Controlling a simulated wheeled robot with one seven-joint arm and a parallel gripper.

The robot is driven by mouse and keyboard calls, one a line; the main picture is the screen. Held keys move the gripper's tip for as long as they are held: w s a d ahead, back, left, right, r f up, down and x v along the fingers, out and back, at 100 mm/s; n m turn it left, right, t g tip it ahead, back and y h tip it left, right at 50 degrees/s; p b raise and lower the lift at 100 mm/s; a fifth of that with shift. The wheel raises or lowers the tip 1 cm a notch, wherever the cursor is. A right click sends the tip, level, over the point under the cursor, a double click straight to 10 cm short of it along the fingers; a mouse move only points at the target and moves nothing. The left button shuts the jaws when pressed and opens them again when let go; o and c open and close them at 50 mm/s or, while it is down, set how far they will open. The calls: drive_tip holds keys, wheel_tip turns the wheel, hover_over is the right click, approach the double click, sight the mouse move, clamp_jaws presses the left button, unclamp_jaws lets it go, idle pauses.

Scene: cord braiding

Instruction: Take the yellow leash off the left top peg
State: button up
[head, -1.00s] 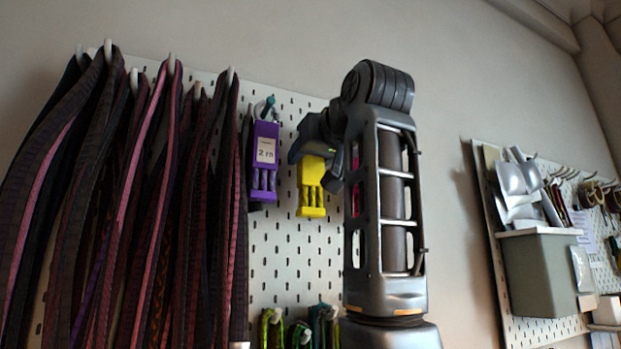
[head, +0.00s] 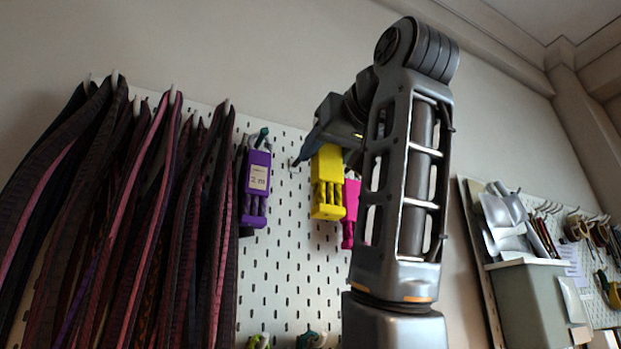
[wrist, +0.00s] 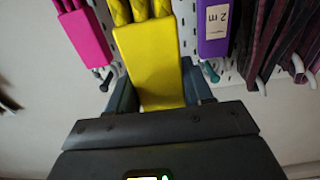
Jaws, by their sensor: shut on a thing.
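In the wrist view the yellow leash (wrist: 148,62) lies between the two fingers (wrist: 160,98) and fills the gap. A small light peg (head: 294,163) shows just left of the yellow leash in the head view and looks bare. The leash's top end is hidden by my gripper, so I cannot see any loop there.
A purple leash (head: 256,182) labelled "2 m" hangs to the left, and a pink leash (head: 350,205) hangs close on the right, partly hidden. Dark and red straps (head: 120,200) hang at the far left.

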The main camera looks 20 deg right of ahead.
sight(331, 148)
drive_tip(key=shift+s+f, duration=0.1)
drive_tip(key=shift+s, duration=1.1)
drive_tip(key=shift+s+f+b, duration=0.15)
drive_tip(key=shift+s+b, duration=0.05)
drive_tip(key=shift+b, duration=1.9)
drive_tip(key=b, duration=0.3)
drive_tip(key=shift+s+b, duration=0.2)
drive_tip(key=shift+b, duration=0.1)
drive_tip(key=s+b, duration=0.1)
drive_tip(key=b, duration=0.6)
drive_tip(key=shift+s, duration=0.4)
